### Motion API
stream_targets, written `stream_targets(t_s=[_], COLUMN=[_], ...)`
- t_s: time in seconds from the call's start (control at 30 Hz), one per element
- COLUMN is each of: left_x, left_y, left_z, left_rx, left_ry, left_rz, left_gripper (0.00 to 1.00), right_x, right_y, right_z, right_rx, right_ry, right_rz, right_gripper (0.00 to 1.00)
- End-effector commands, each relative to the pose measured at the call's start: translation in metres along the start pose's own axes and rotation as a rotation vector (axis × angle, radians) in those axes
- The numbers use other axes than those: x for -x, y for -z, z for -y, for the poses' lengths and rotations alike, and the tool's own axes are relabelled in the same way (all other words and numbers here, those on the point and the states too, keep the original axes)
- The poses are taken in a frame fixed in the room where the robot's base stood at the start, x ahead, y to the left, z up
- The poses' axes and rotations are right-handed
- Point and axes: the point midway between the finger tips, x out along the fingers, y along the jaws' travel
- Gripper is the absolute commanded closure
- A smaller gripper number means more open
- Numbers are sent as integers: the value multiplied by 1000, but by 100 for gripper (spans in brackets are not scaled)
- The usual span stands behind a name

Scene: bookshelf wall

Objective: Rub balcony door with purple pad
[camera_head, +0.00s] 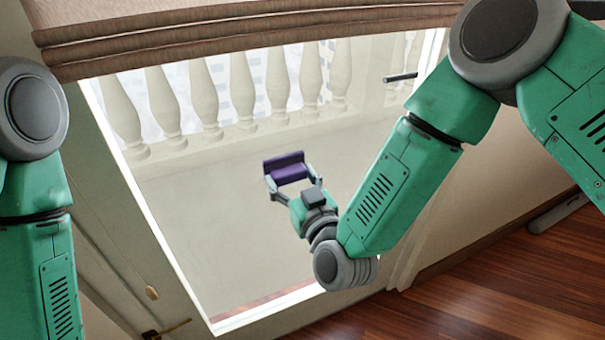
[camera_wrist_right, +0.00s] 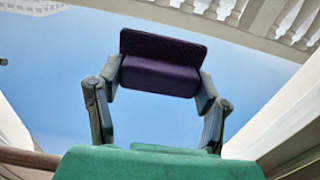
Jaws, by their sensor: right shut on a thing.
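The purple pad (camera_head: 287,170) is held out in front of the balcony door (camera_head: 210,215), whose large pane shows a balcony floor behind it. My right gripper (camera_head: 291,183) is shut on the pad, one finger at each end. In the right wrist view the pad (camera_wrist_right: 160,68) sits level between the two fingers of the gripper (camera_wrist_right: 158,85). I cannot tell whether the pad touches the pane. My left arm hangs at the left edge of the head view; its gripper is out of view.
A folded brown blind (camera_head: 240,25) hangs across the top of the door. White balusters (camera_head: 240,88) stand beyond the pane. A dark door handle (camera_head: 400,77) is at upper right. A wood floor (camera_head: 480,285) lies at lower right.

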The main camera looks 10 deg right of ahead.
Motion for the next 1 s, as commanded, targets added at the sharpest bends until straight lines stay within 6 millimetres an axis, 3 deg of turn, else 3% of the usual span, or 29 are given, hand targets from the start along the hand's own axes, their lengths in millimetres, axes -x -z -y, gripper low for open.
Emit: stream_targets(t_s=[0.23, 0.6, 1.0], left_x=[1, 4, 5], left_y=[0, 0, 0], left_z=[0, 0, 0], left_rx=[0, 0, 0], left_ry=[0, 0, 0], left_rz=[0, 0, 0], left_gripper=[76, 76, 76], right_x=[0, 2, 7], right_y=[1, 1, 1], right_z=[9, 39, 40], right_rx=[-1, -2, -1], right_ry=[1, 1, 0], right_rz=[-3, -2, 1], right_gripper=[62, 62, 62])
